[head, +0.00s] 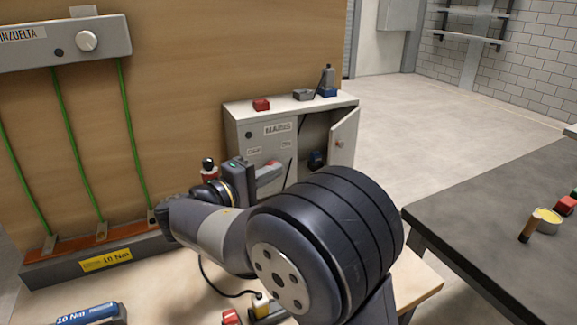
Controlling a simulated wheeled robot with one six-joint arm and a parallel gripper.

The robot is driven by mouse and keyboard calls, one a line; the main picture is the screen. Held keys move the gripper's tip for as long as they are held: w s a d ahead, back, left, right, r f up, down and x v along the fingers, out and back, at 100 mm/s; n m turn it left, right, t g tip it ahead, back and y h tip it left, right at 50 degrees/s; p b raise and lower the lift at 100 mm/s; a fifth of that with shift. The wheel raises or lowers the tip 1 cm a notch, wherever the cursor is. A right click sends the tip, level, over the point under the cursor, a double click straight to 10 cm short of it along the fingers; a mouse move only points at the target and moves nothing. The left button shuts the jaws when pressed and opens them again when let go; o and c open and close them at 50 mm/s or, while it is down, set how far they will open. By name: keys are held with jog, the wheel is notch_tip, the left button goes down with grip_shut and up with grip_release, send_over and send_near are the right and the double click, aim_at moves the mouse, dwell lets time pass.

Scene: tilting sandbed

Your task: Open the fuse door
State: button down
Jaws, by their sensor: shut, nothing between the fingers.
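A grey metal cabinet (262,150) with a label on its front stands against the wooden board, at the back of the bench. The door (343,140) at its right stands open, swung outward, with a small round knob on it. The dark inside shows beside it, with a small dark blue item (316,160) in it. My gripper (264,176) is in front of the cabinet's left front panel, left of the open door and apart from it. It is shut and empty. My arm hides the cabinet's lower part and part of the fingers.
On the cabinet's top are a red block (261,104), a grey piece (303,94) and a blue-based item (328,84). A grey control box (62,43) with green cables is at left. A dark table (490,200) stands at right. Open floor (440,115) lies beyond.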

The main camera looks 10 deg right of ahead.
jog(key=w+d+p, duration=0.1)
jog(key=w+d, duration=0.1)
jog(key=d, duration=0.8)
jog(key=s+d+n+t+y+b, duration=0.2)
jog(key=s+d+b, duration=0.1)
jog(key=d+b, duration=0.5)
jog(key=s+d+n+t+y+b, duration=0.2)
jog(key=s+d+y+b, duration=0.1)
jog(key=d+b, duration=0.4)
jog(key=shift+d+n+t+b, duration=0.3)
jog(key=shift+d+t+b, duration=0.1)
jog(key=shift+d, duration=0.3)
